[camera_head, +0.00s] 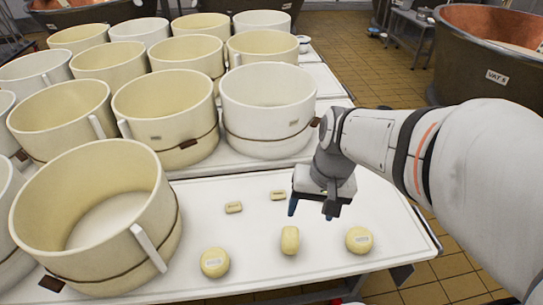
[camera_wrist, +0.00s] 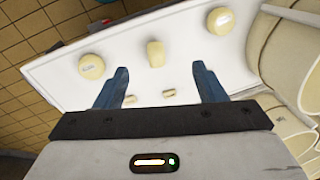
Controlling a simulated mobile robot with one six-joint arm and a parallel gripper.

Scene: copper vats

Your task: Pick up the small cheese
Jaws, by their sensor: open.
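Two small block-shaped cheeses lie on the white table: one on the left (camera_head: 234,207) and one on the right (camera_head: 277,195). In the wrist view they show low between the fingers, as one pale piece (camera_wrist: 169,93) and another partly beside the left finger (camera_wrist: 130,98). Nearer the front edge are a round cheese (camera_head: 215,262), an upright oblong cheese (camera_head: 290,240) and another round cheese (camera_head: 359,239). My gripper (camera_head: 311,208) is open and empty, pointing down above the table, just right of the small cheeses. I cannot tell which piece is the named one.
Several large cream tubs (camera_head: 168,118) crowd the table's back and left; a near tub (camera_head: 100,215) stands left of the cheeses. A copper vat (camera_head: 480,55) stands at the right beyond a tiled floor (camera_head: 350,50). The table's right part is clear.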

